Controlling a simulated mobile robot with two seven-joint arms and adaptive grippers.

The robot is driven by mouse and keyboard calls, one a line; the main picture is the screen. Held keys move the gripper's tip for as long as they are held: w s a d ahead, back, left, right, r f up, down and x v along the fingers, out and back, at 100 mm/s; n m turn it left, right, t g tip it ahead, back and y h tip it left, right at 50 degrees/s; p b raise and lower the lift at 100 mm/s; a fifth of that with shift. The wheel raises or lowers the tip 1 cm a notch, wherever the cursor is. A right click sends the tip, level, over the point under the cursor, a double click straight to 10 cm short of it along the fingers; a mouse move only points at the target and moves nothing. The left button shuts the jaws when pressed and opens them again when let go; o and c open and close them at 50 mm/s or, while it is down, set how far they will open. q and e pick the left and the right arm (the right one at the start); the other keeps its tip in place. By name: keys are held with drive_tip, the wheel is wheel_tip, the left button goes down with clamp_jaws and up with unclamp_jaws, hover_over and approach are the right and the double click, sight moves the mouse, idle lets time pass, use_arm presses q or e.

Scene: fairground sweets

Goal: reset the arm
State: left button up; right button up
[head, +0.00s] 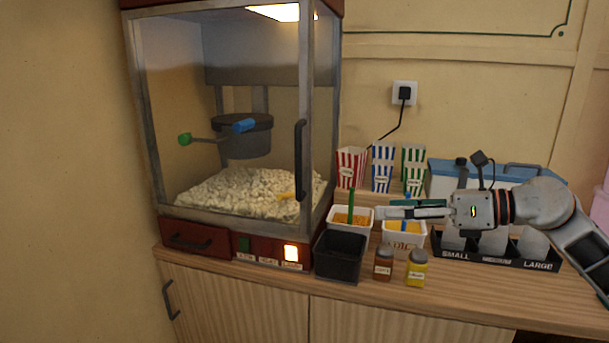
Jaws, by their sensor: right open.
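My right arm comes in from the right edge. My right gripper (383,212) points left, with its jaws open and nothing visible between them. It appears in front of and above the right-hand white tub (402,241) and hides part of it. My left gripper does not show.
A popcorn machine (307,150) with popcorn stands left on the wooden counter (455,292). A black bin (339,257), another white tub (345,227), two jars (384,264), striped boxes (382,167) and a cup holder (500,255) crowd around my gripper. The counter's front strip is clear.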

drive_tip(key=s+a+f+m+t+y, duration=0.35)
drive_tip(key=a+f+m, duration=0.25)
drive_tip(key=f+m, duration=0.35)
drive_tip(key=s+d+f+m+t+h, duration=0.2)
drive_tip(key=d+f+m+t+h, duration=0.15)
drive_tip(key=f+m, duration=0.6)
drive_tip(key=s+d+f+m+t+h, duration=0.25)
drive_tip(key=f+m+h, duration=0.25)
drive_tip(key=f+m, duration=0.4)
drive_tip(key=s+d+f+m+g+h, duration=0.2)
drive_tip(key=s+f+m+g+h, duration=0.3)
drive_tip(key=s+f+m, duration=0.8)
drive_tip(key=s+f, duration=0.7)
drive_tip(key=f, duration=0.4)
drive_tip(key=shift+s+d+g+h, duration=0.2)
drive_tip(key=shift+g+h, duration=0.15)
drive_tip(key=shift+h, duration=0.05)
drive_tip(key=shift+r, duration=0.1)
